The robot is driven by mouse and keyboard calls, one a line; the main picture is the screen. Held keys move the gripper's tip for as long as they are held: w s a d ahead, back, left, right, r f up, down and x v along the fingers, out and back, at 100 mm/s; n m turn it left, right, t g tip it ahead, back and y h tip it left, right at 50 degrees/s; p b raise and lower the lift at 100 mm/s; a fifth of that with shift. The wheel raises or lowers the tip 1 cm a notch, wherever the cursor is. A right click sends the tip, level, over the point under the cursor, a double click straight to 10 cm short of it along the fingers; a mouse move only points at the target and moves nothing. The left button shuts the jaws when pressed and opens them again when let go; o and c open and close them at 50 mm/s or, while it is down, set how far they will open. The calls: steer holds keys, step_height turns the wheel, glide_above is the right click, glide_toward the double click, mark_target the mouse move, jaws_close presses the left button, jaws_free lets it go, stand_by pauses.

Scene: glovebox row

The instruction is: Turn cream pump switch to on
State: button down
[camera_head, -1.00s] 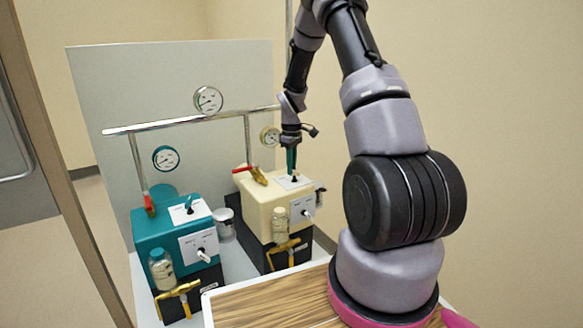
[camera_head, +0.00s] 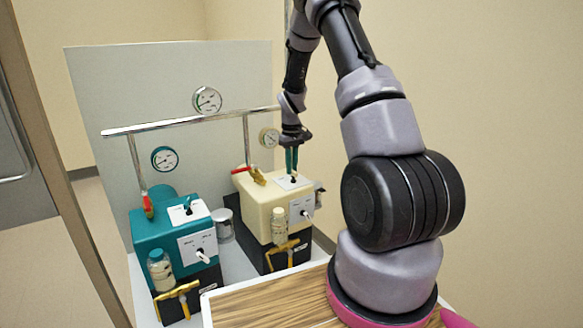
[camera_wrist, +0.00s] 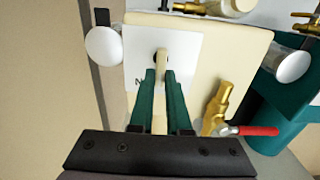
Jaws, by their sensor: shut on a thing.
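The cream pump (camera_head: 265,207) stands on a black base to the right of the teal pump. Its top carries a white plate (camera_head: 290,182) with a switch lever, which shows between my fingers in the wrist view (camera_wrist: 160,62). My gripper (camera_head: 291,160) points down at this plate from above. In the wrist view its two green fingers (camera_wrist: 160,80) are shut on the switch lever. The fingers hide part of the plate's lettering, so the switch position cannot be read.
The teal pump (camera_head: 175,238) stands to the left with its own top switch. A metal pipe (camera_head: 190,120) with gauges runs behind both pumps. The cream pump's red-handled brass valve (camera_wrist: 225,115) is close beside my fingers. A wooden board (camera_head: 270,305) is in front.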

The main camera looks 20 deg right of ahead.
steer(key=c, duration=0.9)
jaws_free()
step_height(320, 180, up, 11)
steer(key=shift+f, duration=0.1)
steer(key=s+a+r+m+t, duration=0.1)
steer(key=s+a+r+t, duration=0.15)
steer(key=s+r, duration=0.5)
steer(key=s+a+r+m+t, duration=0.1)
steer(key=s+a+r+m, duration=0.2)
steer(key=r, duration=0.7)
steer(key=s+a+r+t, duration=0.1)
steer(key=s+r, duration=0.1)
steer(key=s, duration=0.5)
steer(key=s+a+r+m+t+y, duration=0.1)
steer(key=s+a+r, duration=0.1)
steer(key=s, duration=0.5)
steer(key=s+a+r+m+t+y, duration=0.1)
steer(key=s+r, duration=0.1)
steer(key=s, duration=0.5)
steer(key=shift+a+t, duration=0.25)
steer(key=shift+a, duration=0.1)
